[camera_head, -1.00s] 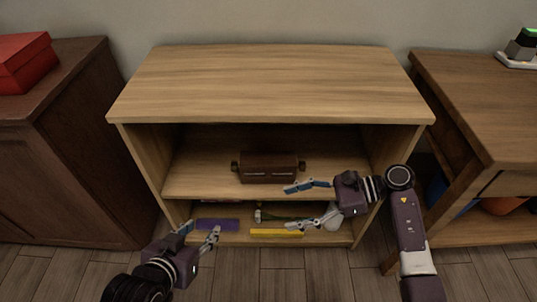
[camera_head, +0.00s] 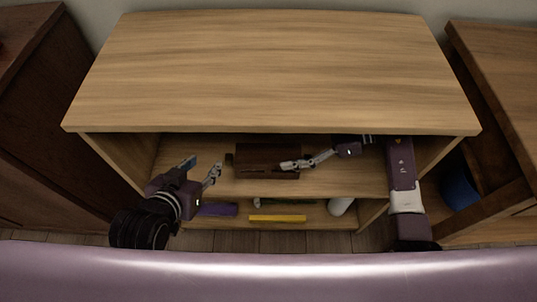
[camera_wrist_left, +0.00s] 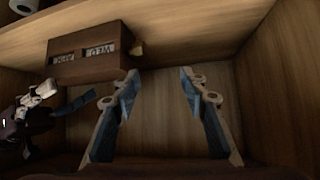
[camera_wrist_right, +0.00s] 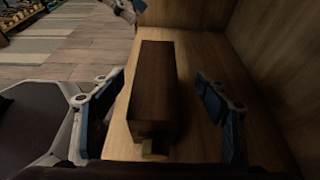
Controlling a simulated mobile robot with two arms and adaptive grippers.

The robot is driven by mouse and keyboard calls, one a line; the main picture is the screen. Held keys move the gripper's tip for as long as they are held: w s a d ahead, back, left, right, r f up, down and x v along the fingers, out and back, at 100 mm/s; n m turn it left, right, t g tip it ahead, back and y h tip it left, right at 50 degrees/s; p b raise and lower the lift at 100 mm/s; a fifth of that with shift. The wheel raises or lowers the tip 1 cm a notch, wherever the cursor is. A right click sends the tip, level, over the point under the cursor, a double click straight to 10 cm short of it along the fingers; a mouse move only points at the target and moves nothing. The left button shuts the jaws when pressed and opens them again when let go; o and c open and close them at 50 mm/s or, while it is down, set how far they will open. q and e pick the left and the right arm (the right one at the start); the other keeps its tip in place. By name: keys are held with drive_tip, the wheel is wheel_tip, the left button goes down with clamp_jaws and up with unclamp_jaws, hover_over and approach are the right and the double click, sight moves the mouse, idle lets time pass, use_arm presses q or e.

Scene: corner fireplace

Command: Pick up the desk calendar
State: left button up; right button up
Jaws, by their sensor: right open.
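The desk calendar (camera_head: 262,158) is a dark brown wooden block with end knobs on the cabinet's middle shelf. In the left wrist view the calendar (camera_wrist_left: 90,58) shows two label windows. My right gripper (camera_wrist_right: 158,82) is open, its fingers on either side of the calendar with visible gaps. In the head view one right finger (camera_head: 290,165) shows at the calendar's right front; the other is hidden under the cabinet top. My left gripper (camera_head: 205,168) is open and empty, left of the calendar. The left wrist view shows its fingers (camera_wrist_left: 157,80) spread before bare wood.
The wooden cabinet top (camera_head: 270,70) overhangs the shelf, and side walls close in both ends. On the lower shelf lie a purple item (camera_head: 217,209), a yellow item (camera_head: 277,218) and a white round object (camera_head: 340,206). Dark furniture (camera_head: 60,130) stands at the left.

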sight(269, 156)
drive_tip(key=x, duration=0.3)
drive_tip(key=f+b+x, duration=0.1)
drive_tip(key=x, duration=0.1)
drive_tip(key=shift+s, duration=0.3)
drive_tip(key=shift+a+f, duration=0.25)
drive_tip(key=shift+a, duration=0.2)
use_arm(q)
drive_tip(key=w+d+r+t, duration=0.1)
drive_tip(key=w+r+t, duration=0.2)
drive_tip(key=r, duration=0.1)
drive_tip(key=shift+w+d+r+h, duration=0.25)
drive_tip(key=shift+d+r+h, duration=0.05)
drive_tip(key=shift+r+h, duration=0.1)
use_arm(e)
drive_tip(key=shift+c, duration=0.6)
drive_tip(key=c, duration=1.3)
